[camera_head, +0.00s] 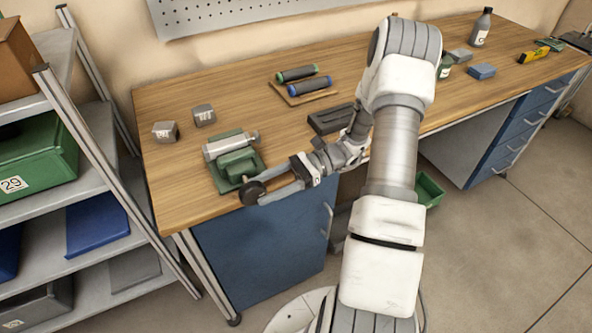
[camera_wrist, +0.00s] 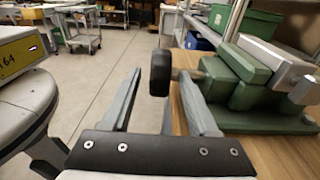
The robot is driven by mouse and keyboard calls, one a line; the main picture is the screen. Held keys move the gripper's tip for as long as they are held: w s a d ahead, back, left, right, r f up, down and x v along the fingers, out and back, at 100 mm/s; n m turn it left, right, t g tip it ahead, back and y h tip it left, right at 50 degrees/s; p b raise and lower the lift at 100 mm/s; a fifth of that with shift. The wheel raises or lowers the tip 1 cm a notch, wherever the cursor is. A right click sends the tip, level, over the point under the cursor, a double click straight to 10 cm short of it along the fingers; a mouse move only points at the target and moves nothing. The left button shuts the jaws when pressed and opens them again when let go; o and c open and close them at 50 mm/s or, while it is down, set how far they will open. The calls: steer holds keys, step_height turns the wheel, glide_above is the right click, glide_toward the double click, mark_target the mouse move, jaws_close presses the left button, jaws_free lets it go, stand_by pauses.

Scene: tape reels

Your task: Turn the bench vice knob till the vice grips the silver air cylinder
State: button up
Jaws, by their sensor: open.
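The green bench vice (camera_head: 222,180) stands at the front left corner of the wooden bench. The silver air cylinder (camera_head: 231,144) lies at the vice; it also shows in the wrist view (camera_wrist: 275,60). Whether the jaws touch it is unclear. The black vice knob (camera_head: 251,193) sticks out past the bench's front edge. In the wrist view the knob (camera_wrist: 160,74) stands edge-on between the fingertips, closer to the right finger. My gripper (camera_head: 262,188) is open around the knob, with a gap visible at the left finger.
Two grey blocks (camera_head: 165,131) sit behind the vice. A wooden tray (camera_head: 309,97) carries a green-ended and a blue-ended cylinder. A dark block (camera_head: 330,118) lies right of the vice. A shelf rack (camera_head: 108,170) with bins stands close left of the bench.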

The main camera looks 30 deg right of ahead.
steer(key=d+r, duration=0.1)
steer(key=d, duration=1.4)
steer(key=shift+d, duration=0.4)
steer(key=shift+a+r, duration=0.1)
steer(key=shift+r, duration=0.05)
steer(key=h+p, duration=1.6)
steer(key=h, duration=0.1)
glide_toward(253, 184)
step_height(253, 184, down, 11)
steer(key=b, duration=0.2)
steer(key=shift+b, duration=0.4)
jaws_close()
